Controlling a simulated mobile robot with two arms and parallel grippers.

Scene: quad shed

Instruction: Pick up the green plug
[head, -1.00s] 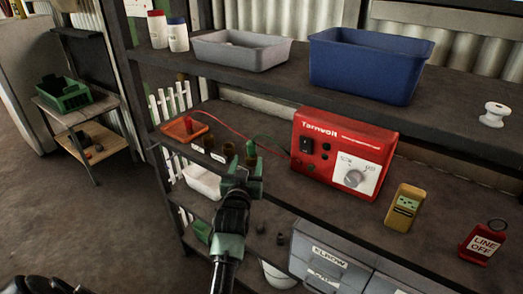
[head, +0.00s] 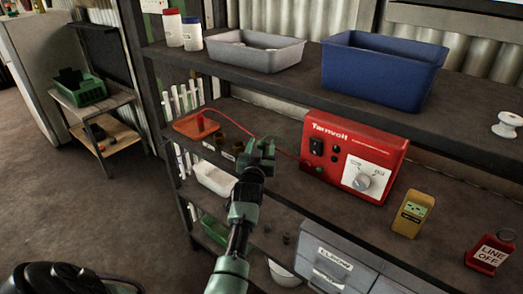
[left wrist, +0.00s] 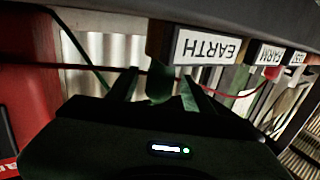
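The green plug (left wrist: 160,86) shows in the left wrist view between the two fingers of my left gripper (left wrist: 160,92), at the brown socket (left wrist: 159,42) labelled EARTH. A dark gap seems to remain beside the plug, so the fingers look open around it. A dark green lead (left wrist: 84,55) runs up and left from there. In the head view my left gripper (head: 261,150) is at the shelf's front edge and hides the plug and its socket. My right gripper is not in view.
The red Tarnvolt box (head: 355,155) stands just right of the gripper. A yellow meter (head: 412,214) stands farther right. The upper shelf (head: 290,85) overhangs behind.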

